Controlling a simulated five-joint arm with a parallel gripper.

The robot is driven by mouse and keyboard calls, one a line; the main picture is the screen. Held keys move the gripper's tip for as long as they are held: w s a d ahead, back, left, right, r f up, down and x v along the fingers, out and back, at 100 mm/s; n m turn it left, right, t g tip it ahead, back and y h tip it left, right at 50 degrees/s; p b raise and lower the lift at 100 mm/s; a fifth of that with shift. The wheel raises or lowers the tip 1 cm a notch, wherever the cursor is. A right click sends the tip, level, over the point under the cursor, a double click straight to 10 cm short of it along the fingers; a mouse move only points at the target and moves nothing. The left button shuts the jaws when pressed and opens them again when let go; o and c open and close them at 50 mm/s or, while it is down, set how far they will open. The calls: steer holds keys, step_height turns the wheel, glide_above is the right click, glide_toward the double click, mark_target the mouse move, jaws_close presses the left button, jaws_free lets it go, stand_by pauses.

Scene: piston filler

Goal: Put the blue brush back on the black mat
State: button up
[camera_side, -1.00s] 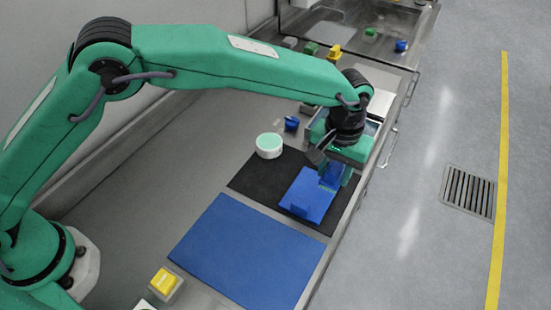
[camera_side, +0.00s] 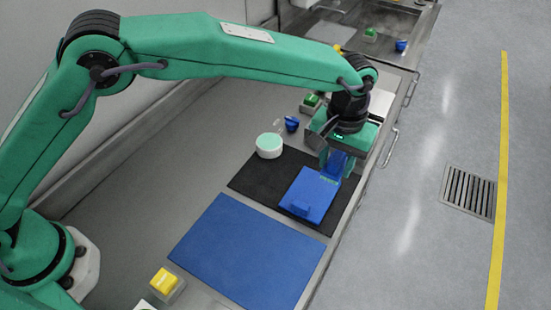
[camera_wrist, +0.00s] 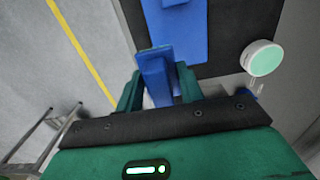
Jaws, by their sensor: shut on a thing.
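The blue brush (camera_side: 337,162) is between the fingers of my gripper (camera_side: 338,168), which is shut on it. In the wrist view the brush (camera_wrist: 154,75) stands out as a blue block between the two green fingers (camera_wrist: 158,88). The black mat (camera_side: 256,178) lies on the steel counter; it also shows in the wrist view (camera_wrist: 225,30). My gripper is at the mat's far right corner, by the counter's edge. A flat blue piece (camera_side: 312,194) with a raised block lies on the mat, just in front of the brush. I cannot tell whether the brush touches anything below.
A white round tub with a mint lid (camera_side: 269,146) stands at the mat's far left corner. A small blue item (camera_side: 291,124) and a green block (camera_side: 311,101) are behind it.

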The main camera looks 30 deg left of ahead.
steer(key=shift+s, duration=0.1)
steer(key=shift+s+a+r, duration=0.35)
steer(key=shift+s+a, duration=0.05)
steer(key=shift+s, duration=0.25)
steer(key=s+a+r, duration=0.2)
steer(key=s+a, duration=0.8)
steer(key=s, duration=0.3)
glide_above(250, 185)
step_height(250, 185, down, 8)
steer(key=shift+w+r, duration=0.1)
steer(key=shift+r, duration=0.15)
steer(key=shift+f, duration=0.1)
steer(key=shift+f, duration=1.9)
steer(key=shift+f, duration=0.15)
